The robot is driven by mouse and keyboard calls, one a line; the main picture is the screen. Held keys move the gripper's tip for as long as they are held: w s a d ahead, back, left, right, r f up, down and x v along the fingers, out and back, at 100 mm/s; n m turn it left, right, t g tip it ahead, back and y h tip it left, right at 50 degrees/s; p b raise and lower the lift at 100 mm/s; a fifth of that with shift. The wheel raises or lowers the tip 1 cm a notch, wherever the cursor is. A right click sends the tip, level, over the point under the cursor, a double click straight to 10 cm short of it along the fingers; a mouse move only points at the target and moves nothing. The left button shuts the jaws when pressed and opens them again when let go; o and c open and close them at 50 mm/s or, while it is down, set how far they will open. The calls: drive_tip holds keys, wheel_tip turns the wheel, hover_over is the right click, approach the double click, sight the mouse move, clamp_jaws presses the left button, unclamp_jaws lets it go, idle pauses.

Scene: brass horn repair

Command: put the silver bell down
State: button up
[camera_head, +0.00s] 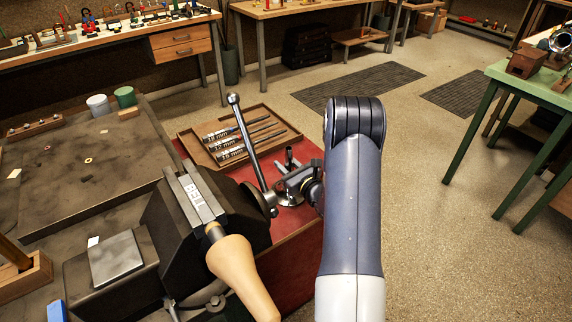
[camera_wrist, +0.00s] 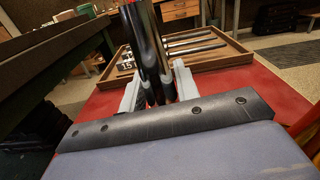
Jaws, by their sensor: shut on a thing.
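My gripper (camera_head: 290,182) is over the red mat (camera_head: 305,228), beside the vise. In the wrist view, dark shiny tube shapes (camera_wrist: 158,55) stand between the two grey fingers (camera_wrist: 158,92). One of these may be the vise handle.
A black vise (camera_head: 180,225) marked BELL holds a pale wooden cone (camera_head: 240,268). Its silver handle (camera_head: 246,140) rises close to my gripper. A wooden tray (camera_head: 283,118) of labelled rods lies behind. Some red mat is clear between the tray and my gripper.

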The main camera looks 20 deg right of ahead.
drive_tip(key=shift+f, duration=0.1)
drive_tip(key=o, duration=1.1)
drive_tip(key=s, duration=0.4)
drive_tip(key=s+d+b, duration=0.1)
drive_tip(key=s, duration=0.3)
drive_tip(key=s+d+b, duration=0.1)
drive_tip(key=s, duration=0.2)
drive_tip(key=shift+s+d, duration=0.15)
drive_tip(key=shift+s, duration=0.25)
